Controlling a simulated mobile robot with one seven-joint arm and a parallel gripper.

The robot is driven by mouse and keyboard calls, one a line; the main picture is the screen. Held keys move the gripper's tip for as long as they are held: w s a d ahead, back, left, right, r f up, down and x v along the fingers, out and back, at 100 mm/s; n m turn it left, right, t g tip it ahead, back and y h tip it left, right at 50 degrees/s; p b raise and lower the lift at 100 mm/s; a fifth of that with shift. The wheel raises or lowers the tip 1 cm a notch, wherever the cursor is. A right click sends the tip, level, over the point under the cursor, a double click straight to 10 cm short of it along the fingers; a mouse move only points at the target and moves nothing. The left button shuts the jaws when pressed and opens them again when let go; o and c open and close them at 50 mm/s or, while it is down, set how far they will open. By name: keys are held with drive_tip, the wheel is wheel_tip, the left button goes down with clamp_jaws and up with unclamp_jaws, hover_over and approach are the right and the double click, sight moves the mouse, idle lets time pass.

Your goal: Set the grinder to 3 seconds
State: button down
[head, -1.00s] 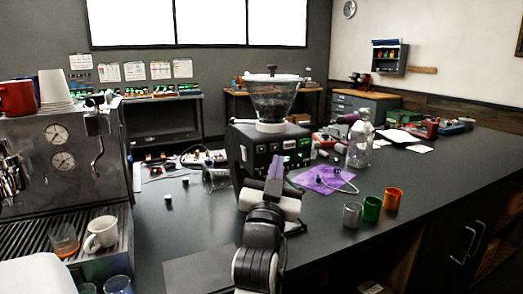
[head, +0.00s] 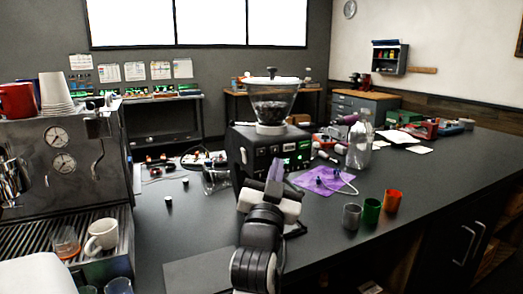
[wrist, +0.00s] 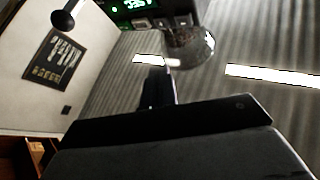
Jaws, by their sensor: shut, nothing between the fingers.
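The grinder (head: 254,150) is a black box with a clear hopper (head: 271,102) of dark beans on top, standing mid-counter in the head view. Its front has a green-lit display (head: 289,147) and several small buttons. The wrist view shows part of the front panel at its top edge, with green digits (wrist: 136,4) cut off and not clearly legible. My gripper (head: 275,168) is shut and empty, just in front of the grinder's lower front. Its closed fingers (wrist: 156,88) show in the wrist view, apart from the panel. Part of the grinder's front is hidden behind my gripper.
An espresso machine (head: 65,160) stands at the left. Right of the grinder are a purple cloth (head: 322,181), a clear bottle (head: 360,145) and grey, green and orange cups (head: 371,211). A glass vessel (head: 215,180) is left of the grinder.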

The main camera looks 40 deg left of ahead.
sight(261, 152)
drive_tip(key=d+m+h+p, duration=0.1)
drive_tip(key=m, duration=0.1)
drive_tip(key=s+d+m+g+h+p, duration=0.1)
drive_tip(key=d+m+g+h+p, duration=0.1)
drive_tip(key=m+p, duration=0.1)
drive_tip(key=shift+s+d+r+m+h, duration=0.15)
drive_tip(key=shift+s+m+h, duration=0.15)
drive_tip(key=shift+h, duration=0.1)
drive_tip(key=shift+w+a, duration=0.55)
drive_tip(key=shift+a, duration=0.8)
drive_tip(key=shift+w+a, duration=0.6)
drive_tip(key=shift+a, duration=0.8)
drive_tip(key=shift+w+a, duration=0.55)
drive_tip(key=shift+a, duration=0.8)
drive_tip(key=shift+a, duration=0.15)
drive_tip(key=shift+w+a, duration=0.15)
drive_tip(key=shift+a, duration=0.05)
